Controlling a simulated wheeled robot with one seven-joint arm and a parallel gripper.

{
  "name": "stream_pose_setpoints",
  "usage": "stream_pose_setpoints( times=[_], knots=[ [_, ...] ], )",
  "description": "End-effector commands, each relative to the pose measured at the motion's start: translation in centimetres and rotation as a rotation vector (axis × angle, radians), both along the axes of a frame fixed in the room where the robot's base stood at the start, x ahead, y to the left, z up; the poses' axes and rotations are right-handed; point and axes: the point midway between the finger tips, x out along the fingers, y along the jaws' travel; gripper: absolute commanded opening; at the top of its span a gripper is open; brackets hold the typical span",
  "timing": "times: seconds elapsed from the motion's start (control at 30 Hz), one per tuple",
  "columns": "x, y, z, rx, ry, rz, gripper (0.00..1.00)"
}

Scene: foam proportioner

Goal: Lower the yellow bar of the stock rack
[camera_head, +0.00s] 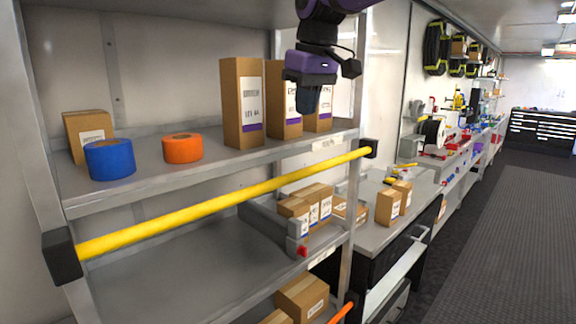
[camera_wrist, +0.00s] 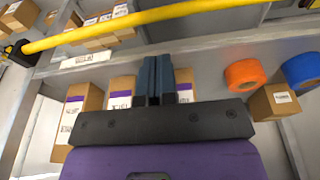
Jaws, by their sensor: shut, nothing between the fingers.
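The yellow bar (camera_head: 225,203) runs across the front of the grey stock rack, below the upper shelf's front edge. It slopes up to the right in the head view, between a black end bracket (camera_head: 62,256) at left and another (camera_head: 368,148) at right. In the wrist view the bar (camera_wrist: 150,20) crosses the top of the picture. My gripper (camera_head: 307,112) hangs in front of the tall boxes at the upper shelf's right end, above the bar and apart from it. Its fingers (camera_wrist: 155,62) are together and hold nothing.
The upper shelf (camera_head: 215,158) holds tall boxes (camera_head: 243,102), an orange tape roll (camera_head: 182,148), a blue tape roll (camera_head: 110,159) and a small box (camera_head: 88,133). More boxes (camera_head: 308,203) stand on the shelf below. A workbench (camera_head: 375,230) stands at right; the aisle floor (camera_head: 490,220) is clear.

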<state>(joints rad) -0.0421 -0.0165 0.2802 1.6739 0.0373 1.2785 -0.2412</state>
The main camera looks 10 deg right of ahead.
Motion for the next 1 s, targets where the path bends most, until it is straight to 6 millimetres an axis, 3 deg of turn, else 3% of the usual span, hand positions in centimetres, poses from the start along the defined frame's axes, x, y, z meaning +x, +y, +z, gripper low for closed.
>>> stream_pose_setpoints(
  times=[0.1, 0.37, 1.0],
  knots=[
    [1.3, 1.0, 0.1, 0.007, 0.014, 0.029, 0.00],
    [2.0, 1.5, -1.3, 0.008, 0.020, 0.041, 0.00],
    [3.6, 2.6, -12.0, 0.008, 0.020, 0.040, 0.00]
  ],
)
